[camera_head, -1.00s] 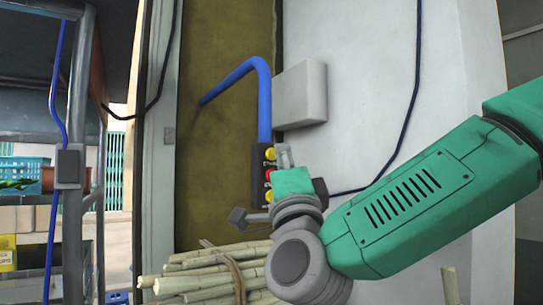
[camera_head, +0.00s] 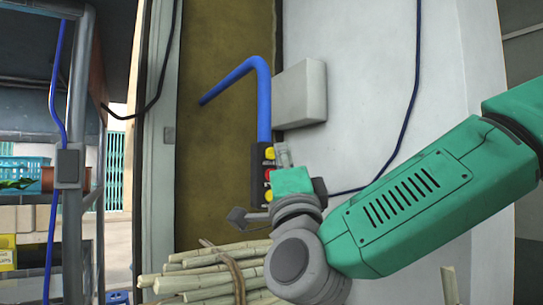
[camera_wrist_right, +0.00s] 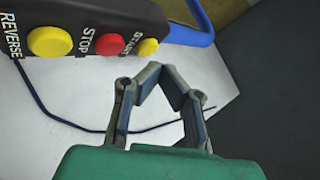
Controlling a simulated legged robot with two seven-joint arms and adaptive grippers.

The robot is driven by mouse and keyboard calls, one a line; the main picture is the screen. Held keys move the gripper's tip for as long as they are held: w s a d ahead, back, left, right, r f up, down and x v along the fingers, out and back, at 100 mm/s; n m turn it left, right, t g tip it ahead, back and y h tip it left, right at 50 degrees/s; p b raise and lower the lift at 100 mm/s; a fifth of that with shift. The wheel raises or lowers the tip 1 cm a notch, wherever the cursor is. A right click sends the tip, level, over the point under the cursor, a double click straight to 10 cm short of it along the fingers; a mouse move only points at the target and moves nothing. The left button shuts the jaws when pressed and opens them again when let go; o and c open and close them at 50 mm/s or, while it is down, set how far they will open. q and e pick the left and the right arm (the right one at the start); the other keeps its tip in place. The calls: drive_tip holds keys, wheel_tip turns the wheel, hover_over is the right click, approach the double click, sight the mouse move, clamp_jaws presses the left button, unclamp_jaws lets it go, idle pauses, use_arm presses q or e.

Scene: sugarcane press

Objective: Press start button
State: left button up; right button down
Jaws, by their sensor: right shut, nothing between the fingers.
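The black control box (camera_head: 257,160) hangs at the end of a bent blue pipe. In the right wrist view it crosses the upper left, with a yellow REVERSE button (camera_wrist_right: 49,41), a red STOP button (camera_wrist_right: 109,44) and a yellow START button (camera_wrist_right: 148,47). In the head view the upper yellow button (camera_head: 270,153) and the red button show beside my right gripper (camera_head: 283,150). In the wrist view my right gripper (camera_wrist_right: 167,68) is shut and empty, its tips just below and right of the START button, apart from it in the picture. My left gripper is not in view.
The blue pipe (camera_head: 240,72) bends beside a grey wall box (camera_head: 301,93). A dark cable (camera_head: 412,110) runs down the white wall. A bundle of cane stalks (camera_head: 200,272) lies below the gripper. A metal shelf (camera_head: 75,200) stands at left.

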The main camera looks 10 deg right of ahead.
drive_tip(key=shift+w, duration=0.2)
idle(0.4)
drive_tip(key=shift+w+a+b, duration=0.25)
drive_tip(key=shift+w+b, duration=0.15)
drive_tip(key=shift+w, duration=0.1)
idle(0.7)
drive_tip(key=shift+s, duration=0.1)
drive_tip(key=shift+s+d+r+b, duration=0.1)
drive_tip(key=shift+s+d+b, duration=0.15)
drive_tip(key=shift+s+b, duration=0.4)
drive_tip(key=shift+s, duration=0.1)
drive_tip(key=shift+s+d+b, duration=0.35)
drive_tip(key=shift+s+b, duration=0.05)
drive_tip(key=shift+s, duration=0.35)
drive_tip(key=shift+s+d+b, duration=0.35)
drive_tip(key=shift+s+b, duration=0.1)
drive_tip(key=shift+s, duration=0.3)
drive_tip(key=shift+s+d+b, duration=0.35)
drive_tip(key=shift+s+b, duration=0.05)
drive_tip(key=shift+s, duration=0.35)
